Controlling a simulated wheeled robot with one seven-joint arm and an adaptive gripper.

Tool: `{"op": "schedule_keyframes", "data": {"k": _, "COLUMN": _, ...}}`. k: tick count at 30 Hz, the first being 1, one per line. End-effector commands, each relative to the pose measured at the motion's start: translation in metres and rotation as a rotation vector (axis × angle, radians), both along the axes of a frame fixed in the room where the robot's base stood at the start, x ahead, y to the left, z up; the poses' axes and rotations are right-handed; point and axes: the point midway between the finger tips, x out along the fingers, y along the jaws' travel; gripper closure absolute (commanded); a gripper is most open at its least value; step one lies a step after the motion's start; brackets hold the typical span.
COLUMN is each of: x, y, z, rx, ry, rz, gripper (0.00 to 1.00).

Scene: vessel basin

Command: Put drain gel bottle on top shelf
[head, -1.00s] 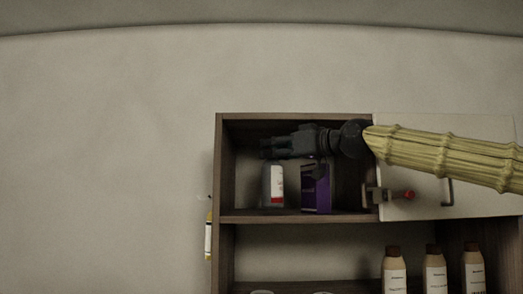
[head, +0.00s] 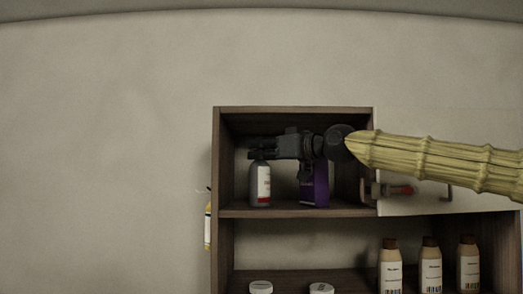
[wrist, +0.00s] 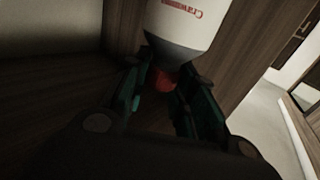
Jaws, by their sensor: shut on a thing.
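The bottle (head: 261,185), grey with a white label and a red band, is upright in the top compartment of the wooden shelf (head: 290,212). It also shows in the wrist view (wrist: 183,20), neck toward me, with a red cap. I take it for the drain gel bottle; its label is only partly legible. My gripper (head: 258,151) reaches in level from the right, its fingers at the bottle's top. In the wrist view my gripper (wrist: 163,84) is shut on the red cap. The bottle's base is at the compartment floor; I cannot tell whether it touches.
A purple box (head: 315,185) stands right of the bottle, under my wrist. Brown-capped bottles (head: 431,270) and white-lidded jars (head: 261,288) are below. A yellow bottle (head: 208,228) hangs outside left.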

Motion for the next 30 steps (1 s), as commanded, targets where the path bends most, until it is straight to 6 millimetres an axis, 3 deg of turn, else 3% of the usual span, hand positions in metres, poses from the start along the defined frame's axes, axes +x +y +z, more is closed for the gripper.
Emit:
{"op": "schedule_keyframes", "data": {"k": 1, "x": 0.0, "y": 0.0, "z": -0.002, "rx": 0.0, "ry": 0.0, "rz": 0.0, "gripper": 1.0}}
{"op": "schedule_keyframes", "data": {"k": 2, "x": 0.0, "y": 0.0, "z": -0.001, "rx": 0.0, "ry": 0.0, "rz": 0.0, "gripper": 0.68}}
{"op": "schedule_keyframes", "data": {"k": 5, "x": 0.0, "y": 0.0, "z": -0.001, "rx": -0.001, "ry": 0.001, "rz": 0.0, "gripper": 0.52}}
{"op": "schedule_keyframes", "data": {"k": 17, "x": -0.001, "y": -0.001, "z": 0.0, "rx": 0.0, "ry": 0.0, "rz": 0.0, "gripper": 0.52}}
{"op": "schedule_keyframes", "data": {"k": 30, "x": -0.044, "y": -0.057, "z": -0.004, "rx": 0.001, "ry": -0.001, "rz": -0.001, "gripper": 0.52}}
